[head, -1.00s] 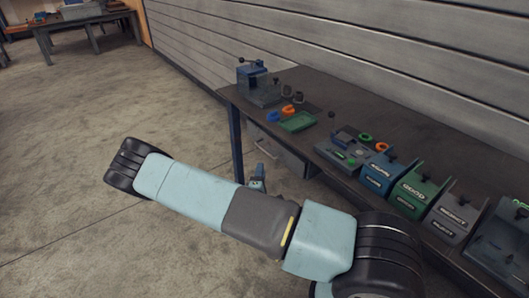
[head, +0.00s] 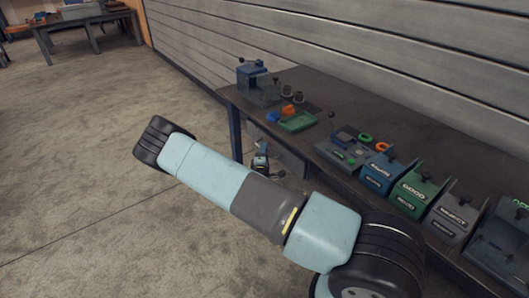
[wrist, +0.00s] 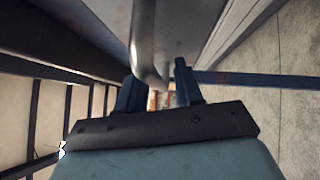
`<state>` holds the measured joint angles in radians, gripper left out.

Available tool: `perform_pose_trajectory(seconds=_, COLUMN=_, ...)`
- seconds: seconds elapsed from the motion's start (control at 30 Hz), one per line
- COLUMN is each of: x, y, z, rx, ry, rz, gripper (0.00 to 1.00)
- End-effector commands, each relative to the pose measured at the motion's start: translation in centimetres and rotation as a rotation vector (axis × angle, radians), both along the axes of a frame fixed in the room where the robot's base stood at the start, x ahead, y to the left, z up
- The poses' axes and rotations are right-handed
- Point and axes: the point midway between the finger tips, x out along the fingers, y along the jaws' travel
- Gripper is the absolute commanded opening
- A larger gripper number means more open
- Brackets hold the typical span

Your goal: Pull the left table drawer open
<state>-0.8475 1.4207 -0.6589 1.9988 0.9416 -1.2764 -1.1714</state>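The left table drawer (head: 292,161) is a grey front under the near left end of the workbench (head: 345,108). It looks shut. In the head view my gripper (head: 262,160) is in front of it and hides most of its handle. In the wrist view the handle is a smooth metal bar (wrist: 145,45) that comes down from the top and bends between the fingers. My gripper (wrist: 160,85) is open, with one blue finger on each side of the bent bar. I cannot tell whether either finger touches it.
On the bench are a blue vise-like device (head: 257,80), a green tray (head: 298,122) and a row of labelled bins, including a green one (head: 414,190). A table leg (head: 235,132) stands left of the drawer. The floor (head: 90,130) to the left is clear.

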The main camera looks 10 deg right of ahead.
Motion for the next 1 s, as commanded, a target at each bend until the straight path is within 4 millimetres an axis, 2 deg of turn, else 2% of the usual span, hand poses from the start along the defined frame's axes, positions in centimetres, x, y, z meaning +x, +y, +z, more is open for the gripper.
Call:
perform_pose_trajectory(seconds=0.17, x=-0.01, y=0.01, z=0.01, rx=0.000, ry=0.000, rz=0.000, gripper=0.34)
perform_pose_trajectory(seconds=0.5, x=-0.03, y=0.02, z=-0.03, rx=0.000, ry=0.000, rz=0.000, gripper=0.01)
perform_pose_trajectory(seconds=1.0, x=-0.10, y=0.05, z=-0.15, rx=0.001, ry=0.003, rz=0.000, gripper=0.00)
